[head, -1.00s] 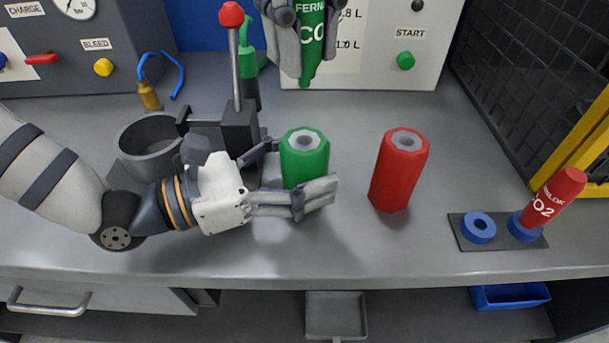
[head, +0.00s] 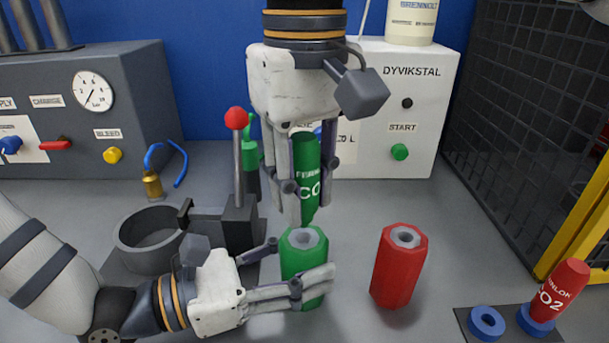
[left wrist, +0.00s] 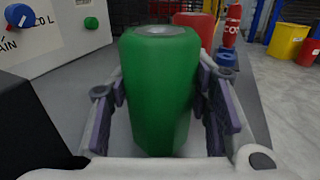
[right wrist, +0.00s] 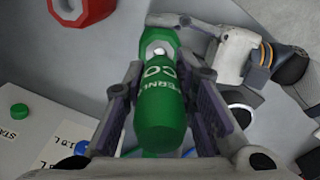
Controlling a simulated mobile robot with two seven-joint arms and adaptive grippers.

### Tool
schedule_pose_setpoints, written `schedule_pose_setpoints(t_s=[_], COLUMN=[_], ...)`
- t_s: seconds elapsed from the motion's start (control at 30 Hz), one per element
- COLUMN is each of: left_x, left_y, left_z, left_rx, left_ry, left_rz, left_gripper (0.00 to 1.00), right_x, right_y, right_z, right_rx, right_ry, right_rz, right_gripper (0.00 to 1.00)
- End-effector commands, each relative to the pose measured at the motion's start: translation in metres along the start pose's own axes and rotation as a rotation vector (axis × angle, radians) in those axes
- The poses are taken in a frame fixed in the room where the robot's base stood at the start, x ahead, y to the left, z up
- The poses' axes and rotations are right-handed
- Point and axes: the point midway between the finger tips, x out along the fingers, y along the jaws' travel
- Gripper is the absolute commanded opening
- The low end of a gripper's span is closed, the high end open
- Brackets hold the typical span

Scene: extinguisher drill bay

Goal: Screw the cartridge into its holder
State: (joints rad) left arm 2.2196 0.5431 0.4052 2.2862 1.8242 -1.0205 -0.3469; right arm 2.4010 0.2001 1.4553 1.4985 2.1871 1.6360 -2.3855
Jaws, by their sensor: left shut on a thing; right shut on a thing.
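The green CO2 cartridge (head: 306,165) hangs upright, neck down, in my right gripper (head: 309,195), which is shut on it. Its neck is just above, or at, the hole in the top of the green eight-sided holder (head: 302,245); I cannot tell if they touch. My left gripper (head: 299,270) is shut around the holder, which stands upright on the bench. The left wrist view shows the holder (left wrist: 158,90) between both fingers. The right wrist view shows the cartridge (right wrist: 160,120) lined up roughly with the holder (right wrist: 158,42).
A red eight-sided holder (head: 398,268) stands to the right. A red CO2 cartridge (head: 559,290) stands in a blue ring at far right, beside an empty blue ring (head: 486,322). A red-knobbed lever (head: 237,150) and a grey cup (head: 150,238) are left of the green holder.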

Motion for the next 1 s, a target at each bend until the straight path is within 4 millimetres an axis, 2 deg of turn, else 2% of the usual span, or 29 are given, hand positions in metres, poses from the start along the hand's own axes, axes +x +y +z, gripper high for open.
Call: schedule_pose_setpoints(t_s=[0.4,0.73,1.0], left_x=[0.000,0.000,0.000], left_y=[0.000,0.000,0.001], left_z=[0.000,0.000,0.000], left_rx=[0.000,0.000,0.001], left_ry=[0.000,0.000,0.000], left_rz=[0.001,0.001,0.001], left_gripper=[0.00,0.00,0.00], right_x=[-0.001,0.016,0.017], right_y=[0.000,0.000,0.000], right_z=[0.000,0.000,0.000], right_rx=[0.000,-0.002,-0.001], right_ry=[0.001,0.001,0.002], right_rz=[0.000,0.000,0.000], right_gripper=[0.00,0.00,0.00])
